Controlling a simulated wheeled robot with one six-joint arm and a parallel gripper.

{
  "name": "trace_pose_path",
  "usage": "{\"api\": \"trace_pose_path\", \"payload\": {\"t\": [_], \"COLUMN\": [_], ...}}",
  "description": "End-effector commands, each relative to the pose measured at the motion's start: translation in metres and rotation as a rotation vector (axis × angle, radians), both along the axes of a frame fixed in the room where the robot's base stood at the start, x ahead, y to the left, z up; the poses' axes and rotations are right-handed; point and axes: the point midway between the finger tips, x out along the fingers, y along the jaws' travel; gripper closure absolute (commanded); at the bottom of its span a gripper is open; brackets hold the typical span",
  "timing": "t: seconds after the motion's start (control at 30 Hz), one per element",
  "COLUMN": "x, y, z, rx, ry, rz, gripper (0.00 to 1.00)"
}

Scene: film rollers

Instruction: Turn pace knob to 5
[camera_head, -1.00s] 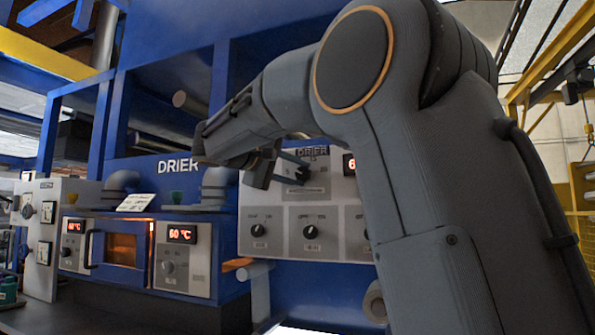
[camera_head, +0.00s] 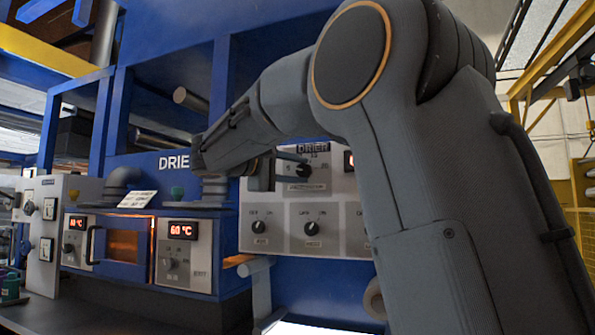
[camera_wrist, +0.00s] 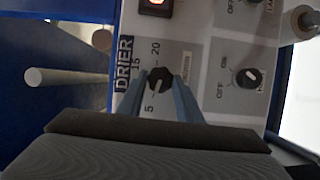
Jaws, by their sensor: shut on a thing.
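The pace knob (camera_wrist: 158,79) is a dark round knob on the light panel beneath the DRIER label (camera_wrist: 124,62). In the head view my gripper (camera_head: 284,170) is at the panel's upper part, and my arm partly covers the knob there.
An OFF/ON knob (camera_wrist: 248,78) sits beside the pace knob in the wrist view. Two more knobs (camera_head: 259,227) (camera_head: 311,228) are lower on the panel. A pale rod (camera_wrist: 66,77) sticks out at left. A drier unit reading 60 °C (camera_head: 184,230) stands left.

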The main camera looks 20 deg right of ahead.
Motion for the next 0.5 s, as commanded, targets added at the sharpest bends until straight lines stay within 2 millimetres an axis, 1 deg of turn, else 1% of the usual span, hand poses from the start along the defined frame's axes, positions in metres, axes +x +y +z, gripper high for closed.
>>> {"api": "trace_pose_path", "payload": {"t": [0.07, 0.1, 0.17, 0.2, 0.5], "x": [0.0002, 0.0002, 0.0002, 0.0001, -0.0005], "y": [0.0002, 0.0001, 0.0001, 0.0000, 0.0021], "z": [-0.0004, -0.0004, -0.0004, -0.0004, -0.0002], "rx": [0.000, 0.000, 0.001, 0.001, 0.001], "ry": [0.001, 0.002, 0.001, 0.001, 0.000], "rz": [0.000, 0.000, 0.000, 0.000, 0.001], "gripper": [0.90, 0.61, 0.51, 0.49, 0.49]}}
